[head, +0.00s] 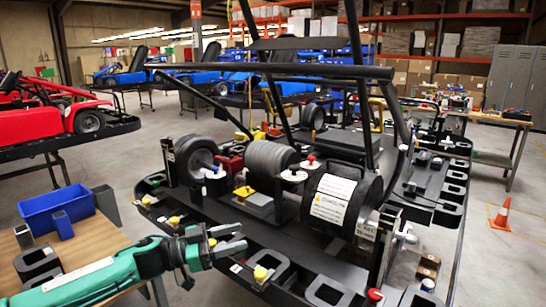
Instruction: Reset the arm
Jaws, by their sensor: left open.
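My left arm comes in from the lower left, green with a black wrist. Its gripper (238,239) is open, with two grey fingers apart and nothing seen between them. It is in front of the near left edge of the black kart stand (165,219), close to the stand's rim in the picture. Whether it touches the rim I cannot tell. My right gripper is not in view.
A wooden table (88,243) at left holds a blue bin (58,207) and black parts. The kart frame's black bars (290,70) rise over the stand. A red kart (60,110) stands at left, an orange cone (502,215) at right.

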